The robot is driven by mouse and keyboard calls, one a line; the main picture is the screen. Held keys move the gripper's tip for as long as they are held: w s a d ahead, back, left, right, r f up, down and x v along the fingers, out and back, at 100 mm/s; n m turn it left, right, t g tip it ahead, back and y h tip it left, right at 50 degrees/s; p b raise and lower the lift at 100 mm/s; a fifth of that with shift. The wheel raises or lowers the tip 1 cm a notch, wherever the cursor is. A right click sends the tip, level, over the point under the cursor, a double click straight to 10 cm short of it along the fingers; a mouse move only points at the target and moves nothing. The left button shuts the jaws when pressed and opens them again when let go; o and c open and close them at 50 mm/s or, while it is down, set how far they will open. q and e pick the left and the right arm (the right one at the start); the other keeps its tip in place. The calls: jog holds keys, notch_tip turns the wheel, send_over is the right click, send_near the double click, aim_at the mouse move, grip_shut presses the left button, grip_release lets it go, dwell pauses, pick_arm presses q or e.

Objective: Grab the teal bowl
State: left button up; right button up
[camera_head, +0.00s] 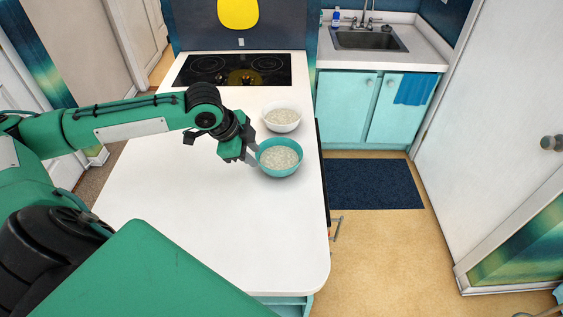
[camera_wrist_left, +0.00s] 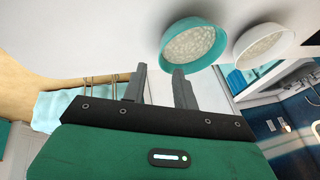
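The teal bowl (camera_head: 279,170) stands upright on the white counter and holds a pale, grainy filling. It also shows in the left wrist view (camera_wrist_left: 190,62), at the top and right of centre. My left gripper (camera_head: 252,151) is at the bowl's left side, close to its rim. In the left wrist view its two grey fingers (camera_wrist_left: 158,72) are apart with nothing seen between them. One fingertip overlaps the bowl's lower edge in that view; I cannot tell whether it touches. My right gripper is not in view.
A white bowl (camera_head: 282,125) with similar filling stands just behind the teal bowl. A black cooktop (camera_head: 234,68) is farther back. The counter's right edge is close to the teal bowl. The white counter (camera_head: 215,215) in front is clear.

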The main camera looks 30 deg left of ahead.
aim_at(274, 170)
pick_arm(q)
jog(key=p+x, duration=0.1)
jog(key=x, duration=0.6)
jog(key=shift+d, duration=0.1)
jog(key=shift+w+d+f, duration=0.15)
jog(key=shift+w+f, duration=0.05)
jog(key=p+x, duration=0.1)
jog(key=x, duration=0.1)
jog(key=p+x, duration=0.1)
jog(key=x, duration=0.1)
jog(key=shift+w, duration=0.35)
jog(key=shift+f, duration=0.15)
grip_shut()
dwell(0.6)
